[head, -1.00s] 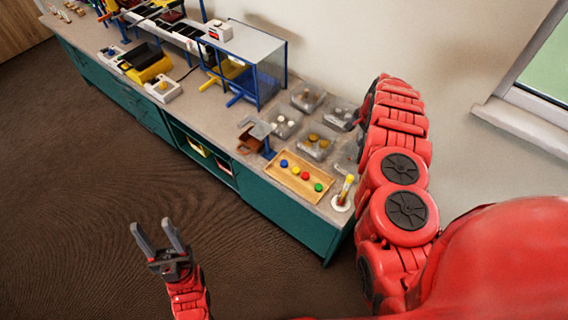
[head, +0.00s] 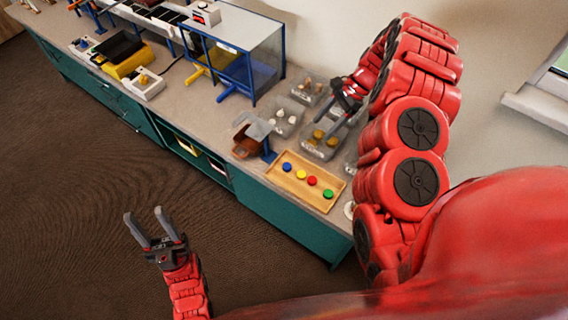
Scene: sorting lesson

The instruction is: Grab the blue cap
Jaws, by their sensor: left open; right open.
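The blue cap (head: 286,167) is at the left end of a row of coloured round caps on a light wooden tray (head: 310,167) on the bench. Beside it in the row are a yellow cap (head: 301,174), a red cap (head: 311,181) and a green cap (head: 328,194). My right gripper (head: 343,98) is open, over the clear bins behind the tray, apart from the blue cap. Its fingertips are small and partly blend with the bins. My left gripper (head: 153,224) is open and empty over the floor, in front of the bench.
Clear bins (head: 319,148) with small parts stand behind the tray. A brown scoop-like holder on a blue stand (head: 249,139) is left of it. A blue-framed enclosure (head: 245,62) stands further left. My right arm hides the bench's right end.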

